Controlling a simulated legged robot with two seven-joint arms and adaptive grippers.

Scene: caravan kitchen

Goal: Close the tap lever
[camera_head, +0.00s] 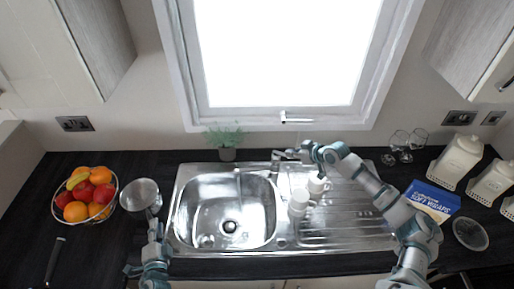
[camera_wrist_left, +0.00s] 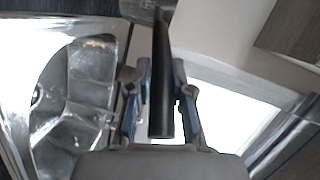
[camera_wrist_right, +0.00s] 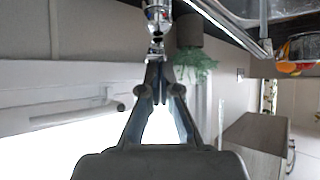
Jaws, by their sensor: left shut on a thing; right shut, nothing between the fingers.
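The chrome tap (camera_head: 277,160) stands behind the sink bowl (camera_head: 222,212), its spout reaching over the bowl. My right gripper (camera_head: 284,155) is at the tap, shut and empty. In the right wrist view its closed fingertips (camera_wrist_right: 158,68) are right at the end of a chrome tap part (camera_wrist_right: 157,18); I cannot tell whether they touch. The lever's exact position is unclear. My left gripper (camera_head: 152,228) is shut on the dark handle (camera_wrist_left: 161,80) of a metal pan (camera_head: 141,195), left of the sink. I cannot tell whether water runs.
A plant (camera_head: 226,140) stands behind the sink, near the tap. A fruit basket (camera_head: 86,195) is at left. A blue box (camera_head: 430,200), glasses (camera_head: 408,142) and canisters (camera_head: 456,160) are at right.

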